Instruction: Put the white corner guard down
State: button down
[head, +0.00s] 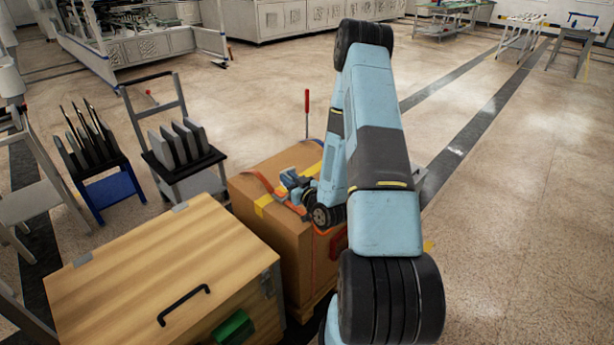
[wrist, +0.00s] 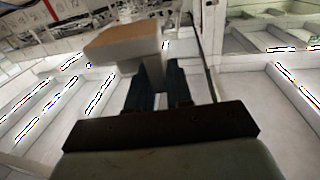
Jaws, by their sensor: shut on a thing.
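My gripper (head: 292,182) is low over the near top of a brown carton (head: 278,238) in the head view, at the end of my bent arm. In the wrist view its two dark fingers (wrist: 157,82) are shut on a pale angled piece, the white corner guard (wrist: 153,64). The guard sticks out beyond the fingertips, with a tan-looking face to the left. In the head view the guard is too small and too hidden by my gripper to make out. I cannot tell whether it touches the carton.
Orange straps (head: 262,184) and yellow tape run over the carton; my arm hides its right side. A wooden crate (head: 130,265) with a black handle stands close in front. A cart (head: 180,150) with grey plates and a blue rack (head: 108,190) stand left. The floor right is open.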

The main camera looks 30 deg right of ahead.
jog(key=s+d+r+n+y, duration=0.1)
jog(key=s+d+n+y, duration=0.2)
jog(key=s, duration=0.5)
jog(key=shift+m+g, duration=0.3)
jog(key=shift+m, duration=0.3)
jog(key=w+d+f, duration=0.2)
jog(key=w, duration=0.1)
jog(key=w+d+f, duration=0.6)
jog(key=shift+w+d, duration=0.25)
jog(key=shift+w, duration=0.15)
jog(key=shift+w+d+f, duration=0.3)
jog(key=shift+w+f, duration=0.05)
jog(key=shift+f, duration=0.25)
jog(key=shift+w+d+f, duration=0.1)
jog(key=shift+w+f, duration=0.05)
jog(key=shift+f, duration=1.5)
jog(key=shift+f, duration=0.1)
jog(key=c, duration=1)
grip_release()
